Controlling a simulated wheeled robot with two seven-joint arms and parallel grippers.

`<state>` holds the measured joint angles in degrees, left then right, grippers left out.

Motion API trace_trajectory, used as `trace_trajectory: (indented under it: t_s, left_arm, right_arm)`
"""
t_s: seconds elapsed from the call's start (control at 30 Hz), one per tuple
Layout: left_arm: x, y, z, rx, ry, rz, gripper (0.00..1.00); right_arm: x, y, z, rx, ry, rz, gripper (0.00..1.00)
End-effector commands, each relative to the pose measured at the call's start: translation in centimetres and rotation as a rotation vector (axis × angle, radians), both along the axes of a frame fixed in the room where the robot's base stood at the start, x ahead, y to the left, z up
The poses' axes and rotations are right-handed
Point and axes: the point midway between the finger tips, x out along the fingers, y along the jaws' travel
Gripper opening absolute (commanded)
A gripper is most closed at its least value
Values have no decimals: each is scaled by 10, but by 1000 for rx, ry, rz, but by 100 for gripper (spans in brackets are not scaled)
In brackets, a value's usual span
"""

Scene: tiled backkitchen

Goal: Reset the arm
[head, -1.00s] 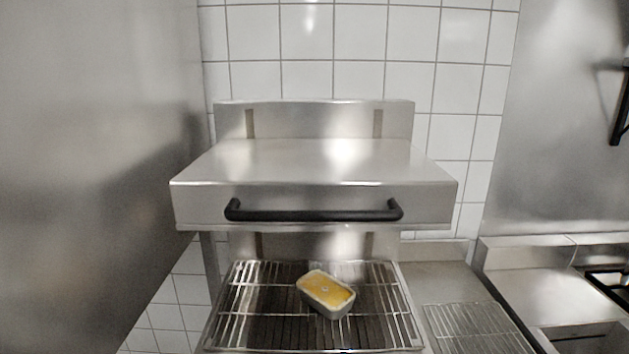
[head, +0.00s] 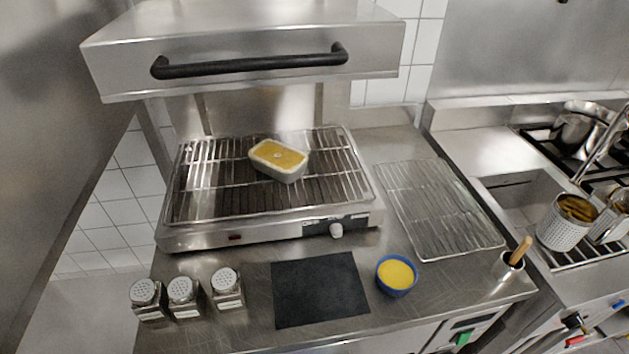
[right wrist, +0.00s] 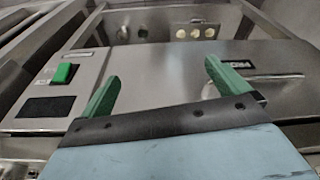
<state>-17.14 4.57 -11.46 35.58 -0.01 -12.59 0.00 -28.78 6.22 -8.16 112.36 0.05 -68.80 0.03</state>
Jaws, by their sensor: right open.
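My right gripper (right wrist: 160,85) shows in the right wrist view with its two green fingers spread apart and nothing between them. It faces a steel panel (right wrist: 175,75) that has a green switch (right wrist: 64,73) on its left part. Neither gripper shows in the head view, and my left gripper is in no view. In the head view, a rectangular dish with yellow food (head: 278,160) rests on the wire rack of the salamander grill (head: 335,185). The grill's hood with its black handle (head: 250,64) is raised above the rack.
On the steel counter are several shakers (head: 184,297), a black mat (head: 318,290), and a blue bowl with yellow contents (head: 396,276). A wire rack (head: 440,208) lies to the right. A small pot with a wooden handle (head: 510,263) stands near the counter's right edge. A perforated basket (head: 566,224) is further right.

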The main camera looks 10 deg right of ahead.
Motion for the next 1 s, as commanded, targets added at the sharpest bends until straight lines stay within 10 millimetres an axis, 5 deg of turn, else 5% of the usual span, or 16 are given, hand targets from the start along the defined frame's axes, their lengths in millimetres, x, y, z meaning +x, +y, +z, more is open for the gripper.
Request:
trace_trajectory:
  t_s: [0.03, 0.2, 0.5, 0.63, 0.8, 1.0]
  left_arm:
    - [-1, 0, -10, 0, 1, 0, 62]
    - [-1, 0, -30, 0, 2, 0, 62]
    - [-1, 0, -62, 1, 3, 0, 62]
    - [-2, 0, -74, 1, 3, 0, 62]
    - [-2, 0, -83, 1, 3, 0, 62]
    - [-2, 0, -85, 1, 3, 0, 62]
  right_arm:
    - [-5, 0, -35, -3, 18, 2, 100]
    - [-28, -3, -129, -7, 52, 9, 100]
    - [-104, -15, -265, -14, 112, 22, 100]
    - [-143, -23, -305, -17, 134, 28, 100]
    - [-179, -30, -331, -21, 151, 33, 100]
    - [-185, -31, -335, -21, 154, 34, 100]
